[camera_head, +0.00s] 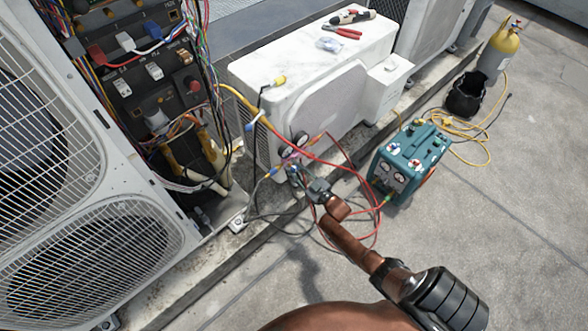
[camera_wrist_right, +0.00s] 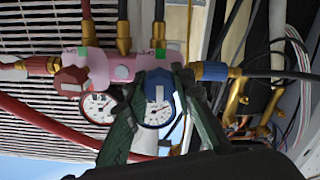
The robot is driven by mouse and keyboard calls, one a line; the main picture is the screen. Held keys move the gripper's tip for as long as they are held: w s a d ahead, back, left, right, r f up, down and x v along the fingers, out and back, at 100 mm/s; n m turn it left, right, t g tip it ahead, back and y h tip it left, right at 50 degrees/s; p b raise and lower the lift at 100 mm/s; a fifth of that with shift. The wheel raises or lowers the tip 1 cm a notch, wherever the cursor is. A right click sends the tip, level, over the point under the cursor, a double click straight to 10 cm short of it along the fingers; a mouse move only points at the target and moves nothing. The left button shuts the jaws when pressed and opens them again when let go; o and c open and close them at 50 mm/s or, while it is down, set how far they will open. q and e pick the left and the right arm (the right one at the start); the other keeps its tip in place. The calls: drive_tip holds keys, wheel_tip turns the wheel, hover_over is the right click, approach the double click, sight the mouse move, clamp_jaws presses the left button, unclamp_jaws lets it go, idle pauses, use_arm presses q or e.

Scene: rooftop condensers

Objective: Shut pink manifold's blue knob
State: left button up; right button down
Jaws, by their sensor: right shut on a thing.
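The pink manifold (camera_wrist_right: 125,66) spans the right wrist view, with a red knob (camera_wrist_right: 70,80) on its left and a blue knob (camera_wrist_right: 158,90) right of centre. Two dial gauges show below the knobs. My right gripper (camera_wrist_right: 160,82) has its dark fingers on both sides of the blue knob and is shut on it. In the head view my right gripper (camera_head: 298,174) reaches in beside the gauges (camera_head: 294,146), hiding much of the manifold. The knob's turn position cannot be told. My left gripper is not in view.
A white condenser (camera_head: 310,90) stands behind the manifold, with pliers (camera_head: 342,33) on top. An opened unit with wiring is at left. Red and yellow hoses loop around the manifold. A teal machine (camera_head: 409,160) stands right on open floor.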

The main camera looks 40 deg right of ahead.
idle(0.4)
drive_tip(key=shift+f, duration=0.1)
drive_tip(key=c, duration=1.6)
unclamp_jaws()
drive_tip(key=shift+s, duration=0.1)
drive_tip(key=s, duration=0.8)
drive_tip(key=s+d, duration=0.1)
drive_tip(key=s, duration=0.2)
drive_tip(key=shift+s, duration=0.4)
